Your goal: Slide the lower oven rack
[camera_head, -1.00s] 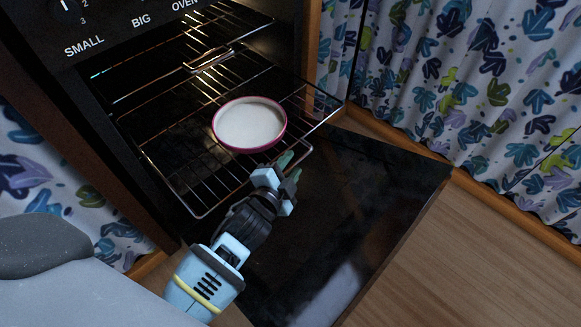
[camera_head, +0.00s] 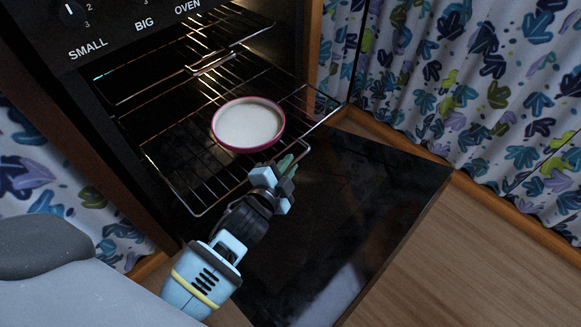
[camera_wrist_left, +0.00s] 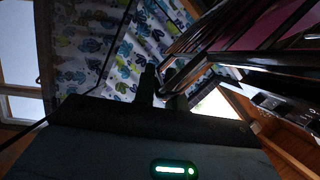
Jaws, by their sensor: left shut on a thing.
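The lower oven rack (camera_head: 190,190) is a wire grid that sticks out of the oven above the lowered door. A round dish (camera_head: 247,124) with a pink rim and pale filling appears over the wires; which rack level bears it is hard to tell. My left gripper (camera_head: 285,165) is shut at the rack's front bar, near its right end, with the fingertips partly hidden. In the left wrist view the gripper's dark fingers (camera_wrist_left: 159,86) show, but the hold on the bar is unclear. My right gripper is not in view.
The dark oven door (camera_head: 345,215) lies open below the rack. Further wire bars (camera_head: 210,62) show deeper in the oven. The control panel (camera_head: 125,25) is above. Patterned curtains (camera_head: 450,80) hang at the right, with bare wooden floor (camera_head: 480,250) in front.

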